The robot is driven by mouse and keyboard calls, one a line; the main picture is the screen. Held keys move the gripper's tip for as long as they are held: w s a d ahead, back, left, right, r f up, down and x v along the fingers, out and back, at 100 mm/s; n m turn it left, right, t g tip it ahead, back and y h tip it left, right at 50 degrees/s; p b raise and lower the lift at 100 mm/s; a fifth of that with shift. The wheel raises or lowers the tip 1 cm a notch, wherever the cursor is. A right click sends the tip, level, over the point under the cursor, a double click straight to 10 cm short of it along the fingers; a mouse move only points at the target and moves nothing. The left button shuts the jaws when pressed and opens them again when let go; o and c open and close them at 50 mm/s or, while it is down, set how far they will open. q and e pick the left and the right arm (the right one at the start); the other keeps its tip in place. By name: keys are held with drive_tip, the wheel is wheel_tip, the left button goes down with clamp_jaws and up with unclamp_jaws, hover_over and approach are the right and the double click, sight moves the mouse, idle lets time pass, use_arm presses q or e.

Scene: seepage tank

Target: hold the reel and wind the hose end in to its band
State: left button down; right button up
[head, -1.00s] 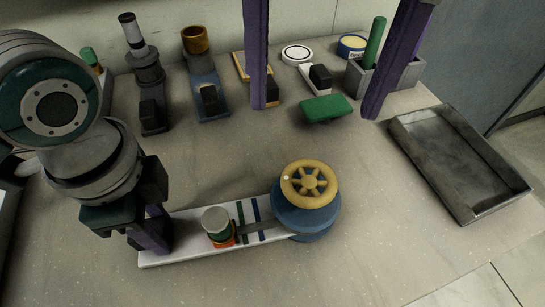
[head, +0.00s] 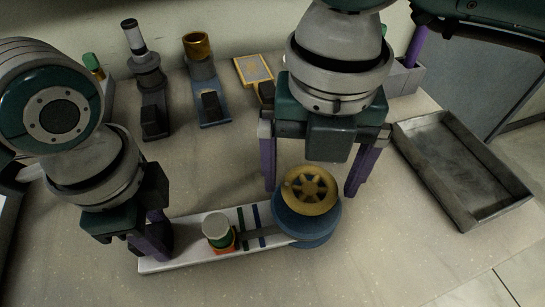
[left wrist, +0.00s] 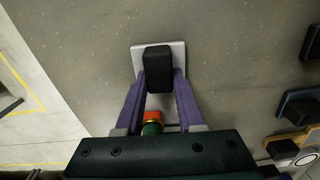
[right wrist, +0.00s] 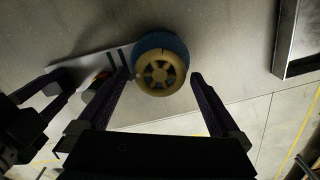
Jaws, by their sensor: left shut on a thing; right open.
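The reel (head: 306,222) is a blue drum topped by a yellow spoked wheel (head: 311,190), at the right end of a white base board (head: 185,262). Blue and green bands (head: 250,222) cross the board. A grey strip, seemingly the hose (head: 262,236), runs from the drum toward an orange and green piece with a pale cap (head: 216,226). My left gripper (left wrist: 158,80) is shut on a black block (left wrist: 158,68) at the board's left end. My right gripper (head: 315,190) is open above the reel; in the right wrist view the yellow wheel (right wrist: 160,73) sits between its fingers, apart from them.
A grey metal tray (head: 460,170) lies to the right. Along the back stand a dark microscope-like device (head: 148,80), a blue stand with a brass cup (head: 205,85) and a yellow-framed plate (head: 254,68). The counter in front of the board is clear.

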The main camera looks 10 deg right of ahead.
drive_tip(key=c, duration=1.2)
drive_tip(key=shift+o, duration=0.2)
drive_tip(key=shift+n, duration=0.4)
drive_tip(key=n, duration=0.3)
drive_tip(key=shift+n, duration=0.4)
drive_tip(key=n, duration=0.4)
drive_tip(key=shift+n, duration=0.3)
drive_tip(key=o, duration=1.2)
drive_tip(key=shift+c, duration=0.2)
